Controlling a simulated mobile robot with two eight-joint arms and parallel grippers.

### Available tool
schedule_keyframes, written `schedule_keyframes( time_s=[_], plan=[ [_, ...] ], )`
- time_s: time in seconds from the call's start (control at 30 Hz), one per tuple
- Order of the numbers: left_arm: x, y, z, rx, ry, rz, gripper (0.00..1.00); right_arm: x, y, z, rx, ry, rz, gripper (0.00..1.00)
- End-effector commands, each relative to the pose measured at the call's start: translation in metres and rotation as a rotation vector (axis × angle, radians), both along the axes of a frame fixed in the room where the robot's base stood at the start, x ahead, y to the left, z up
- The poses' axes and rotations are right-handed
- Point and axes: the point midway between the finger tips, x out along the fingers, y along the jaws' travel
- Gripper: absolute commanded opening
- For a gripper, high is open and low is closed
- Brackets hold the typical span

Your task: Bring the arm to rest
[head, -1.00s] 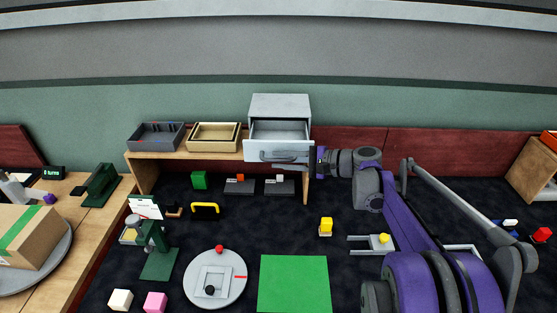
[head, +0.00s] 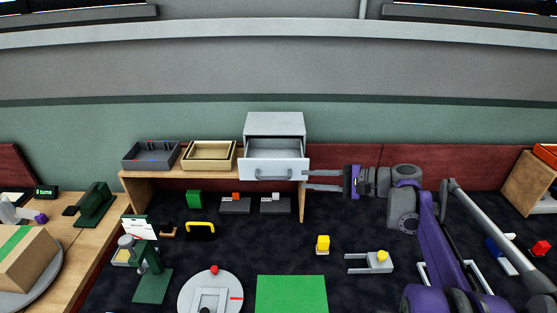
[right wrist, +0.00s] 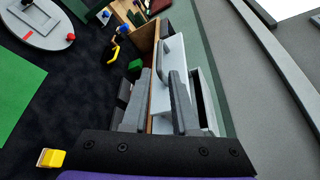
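My right gripper (head: 309,180) is open and empty in the head view, just right of the drawer's front and clear of its handle. Its two fingers also show apart in the right wrist view (right wrist: 160,76), with the drawer front behind them. The drawer (head: 252,163) is pulled open from its grey cabinet (head: 275,124), which stands on the wooden shelf. Its bar handle (head: 274,173) is free; it also shows in the right wrist view (right wrist: 165,58). The drawer looks empty. My left gripper is not in view.
A grey tray (head: 151,166) and a tan tray (head: 209,167) stand left of the cabinet. Below lie a green mat (head: 291,293), a yellow block (head: 323,242) and a grey pronged holder (head: 365,269).

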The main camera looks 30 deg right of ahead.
Motion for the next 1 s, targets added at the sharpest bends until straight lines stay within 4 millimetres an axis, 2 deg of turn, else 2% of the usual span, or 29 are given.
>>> schedule_keyframes(
  time_s=[0.17,0.27,0.37,0.43,0.5,0.6,0.7,0.83,1.0],
  plan=[
    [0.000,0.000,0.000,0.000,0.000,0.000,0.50,0.000,0.001,0.000,-0.002,0.001,0.001,0.27],
    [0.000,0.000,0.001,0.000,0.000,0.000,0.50,0.000,0.015,-0.006,-0.031,0.018,0.016,0.27],
    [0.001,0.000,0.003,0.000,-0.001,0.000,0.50,-0.004,0.053,-0.024,-0.127,0.067,0.065,0.27],
    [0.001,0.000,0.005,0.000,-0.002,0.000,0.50,-0.015,0.092,-0.046,-0.250,0.115,0.125,0.27],
    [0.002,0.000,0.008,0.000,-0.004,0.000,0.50,-0.036,0.135,-0.073,-0.415,0.158,0.208,0.27],
    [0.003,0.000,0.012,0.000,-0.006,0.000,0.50,-0.076,0.180,-0.110,-0.683,0.181,0.344,0.27],
    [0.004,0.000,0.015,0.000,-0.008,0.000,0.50,-0.118,0.206,-0.142,-0.962,0.160,0.488,0.27],
    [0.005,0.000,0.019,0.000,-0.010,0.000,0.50,-0.162,0.217,-0.171,-1.295,0.077,0.660,0.27],
    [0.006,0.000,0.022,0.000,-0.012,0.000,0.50,-0.189,0.216,-0.190,-1.584,-0.042,0.802,0.27]
  ],
)
